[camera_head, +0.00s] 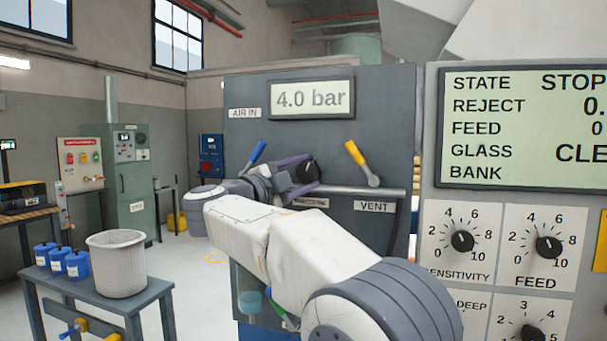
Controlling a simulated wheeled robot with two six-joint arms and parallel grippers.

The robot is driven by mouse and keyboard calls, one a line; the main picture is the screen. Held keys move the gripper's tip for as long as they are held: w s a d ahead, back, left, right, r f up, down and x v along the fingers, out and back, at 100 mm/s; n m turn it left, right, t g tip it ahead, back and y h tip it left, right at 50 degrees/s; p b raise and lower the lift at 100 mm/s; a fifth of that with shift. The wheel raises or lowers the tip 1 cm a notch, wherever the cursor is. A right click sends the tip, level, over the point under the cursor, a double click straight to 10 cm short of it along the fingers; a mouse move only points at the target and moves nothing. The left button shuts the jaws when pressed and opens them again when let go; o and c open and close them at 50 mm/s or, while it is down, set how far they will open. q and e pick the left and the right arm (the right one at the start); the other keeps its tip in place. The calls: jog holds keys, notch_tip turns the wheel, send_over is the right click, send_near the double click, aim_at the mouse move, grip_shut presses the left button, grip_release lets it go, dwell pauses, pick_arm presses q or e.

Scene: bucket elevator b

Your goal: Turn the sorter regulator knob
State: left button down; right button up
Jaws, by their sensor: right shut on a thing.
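The black regulator knob (309,170) sits on the grey air panel (370,112), between a blue-handled valve and a yellow-handled valve. My right gripper (304,175) reaches it from the left, with its purple-grey fingers shut on the knob. The label below the knob is partly hidden. The display (311,99) above reads 4.0 bar. My white right arm crosses the lower middle of the view and covers the lower part of the panel. My left gripper is not in view.
The blue lever (258,151) stands close above my right wrist, and the yellow lever (355,154) is right of the knob. A control panel with dials (462,241) is at right. A table (92,296) with a grey basket (118,264) and blue containers stands at lower left.

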jog(key=o, duration=1.4)
jog(key=shift+c, duration=0.2)
jog(key=shift+a, duration=0.1)
jog(key=b+v, duration=0.2)
jog(key=v, duration=0.8)
jog(key=shift+s, duration=0.15)
jog(key=shift+a, duration=0.1)
